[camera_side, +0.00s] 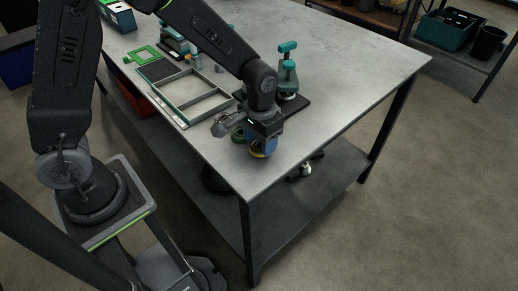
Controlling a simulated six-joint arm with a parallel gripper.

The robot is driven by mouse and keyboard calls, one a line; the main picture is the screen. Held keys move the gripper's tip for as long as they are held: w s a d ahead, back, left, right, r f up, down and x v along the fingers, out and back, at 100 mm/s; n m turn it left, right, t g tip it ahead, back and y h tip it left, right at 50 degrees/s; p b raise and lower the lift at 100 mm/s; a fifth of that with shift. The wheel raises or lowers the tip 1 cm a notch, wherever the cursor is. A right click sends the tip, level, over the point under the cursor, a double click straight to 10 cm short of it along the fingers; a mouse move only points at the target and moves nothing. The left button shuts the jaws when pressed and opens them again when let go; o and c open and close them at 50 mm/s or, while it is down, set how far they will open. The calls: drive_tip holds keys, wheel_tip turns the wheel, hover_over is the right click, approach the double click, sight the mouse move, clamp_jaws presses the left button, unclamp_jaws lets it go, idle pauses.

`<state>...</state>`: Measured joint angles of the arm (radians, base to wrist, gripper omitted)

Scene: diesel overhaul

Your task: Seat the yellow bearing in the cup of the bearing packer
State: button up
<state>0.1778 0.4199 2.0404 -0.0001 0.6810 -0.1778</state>
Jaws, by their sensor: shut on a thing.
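The yellow bearing (258,154) is a small ring at the tips of my gripper (260,148). My gripper points down over the near part of the table and is shut on the bearing. Whether the bearing touches the tabletop is too small to tell. A teal and grey upright device (288,76), which looks like the bearing packer, stands on a dark base plate (297,108) behind and to the right of my gripper. Its cup is partly hidden and too small to make out clearly. A small green round part (238,132) sits just left of my gripper.
A tray with compartments (187,92) lies left of my arm, with a green frame (141,55) beyond it. Several small teal items (175,42) stand at the back left. The grey table (350,75) is clear on the right. Its near corner is close to my gripper.

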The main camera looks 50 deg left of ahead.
sight(260, 145)
drive_tip(key=shift+r, duration=1.85)
drive_tip(key=shift+r, duration=0.4)
wheel_tip(260, 145, up, 11)
drive_tip(key=w+a+n, duration=0.3)
drive_tip(key=w+a, duration=0.5)
drive_tip(key=w, duration=0.1)
drive_tip(key=w+a+n, duration=0.3)
drive_tip(key=w+a, duration=0.2)
drive_tip(key=a, duration=0.5)
drive_tip(key=shift+f, duration=5.6)
drive_tip(key=shift+f, duration=0.25)
